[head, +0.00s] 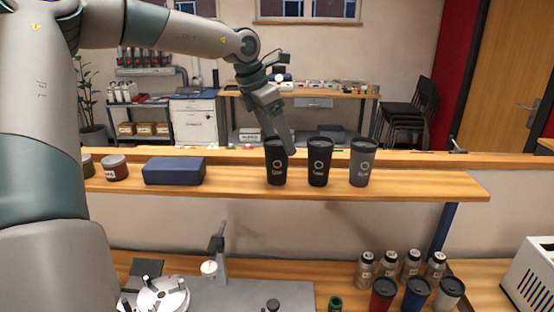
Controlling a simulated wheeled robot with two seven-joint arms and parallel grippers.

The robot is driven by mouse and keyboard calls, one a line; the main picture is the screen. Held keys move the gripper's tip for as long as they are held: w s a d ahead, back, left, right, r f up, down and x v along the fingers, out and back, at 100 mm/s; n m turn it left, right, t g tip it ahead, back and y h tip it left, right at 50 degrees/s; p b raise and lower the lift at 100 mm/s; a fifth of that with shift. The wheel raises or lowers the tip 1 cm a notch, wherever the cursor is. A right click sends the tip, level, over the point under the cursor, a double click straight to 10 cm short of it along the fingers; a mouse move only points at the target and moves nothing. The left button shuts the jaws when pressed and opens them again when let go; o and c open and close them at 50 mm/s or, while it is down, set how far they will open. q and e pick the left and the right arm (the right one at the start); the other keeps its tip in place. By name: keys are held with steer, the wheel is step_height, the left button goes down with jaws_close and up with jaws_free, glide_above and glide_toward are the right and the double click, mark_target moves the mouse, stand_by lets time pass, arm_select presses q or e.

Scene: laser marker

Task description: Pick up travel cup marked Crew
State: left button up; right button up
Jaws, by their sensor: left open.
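Three dark travel cups with lids stand upright in a row on the wooden shelf (430,183): a left black cup (277,172), a middle black cup (319,172) and a right dark grey cup (362,172). Each carries a pale ring with a short word below it. The words are too small to read surely, so I cannot tell which says Crew. My left gripper (286,146) is open and empty, tilted downward at the left cup's lid and covering part of it. I cannot tell whether it touches the cup. My right gripper is out of view.
A blue box (174,171) and a small lidded jar (115,168) stand on the shelf to the left. Below are several steel bottles (364,270), a red cup (383,295), a blue cup (417,293) and a white machine (532,275). The shelf's right end is clear.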

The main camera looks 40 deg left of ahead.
mark_target(281, 153)
arm_select(q)
steer(key=shift+f, duration=0.1)
stand_by(0.3)
steer(key=shift+f+p, duration=0.55)
steer(key=shift+p, duration=0.15)
steer(key=p+x, duration=0.1)
steer(key=x, duration=0.1)
steer(key=shift+f+p, duration=0.4)
steer(key=shift+f, duration=0.05)
steer(key=shift+w+f, duration=0.2)
steer(key=shift+f, duration=0.45)
steer(key=c, duration=0.8)
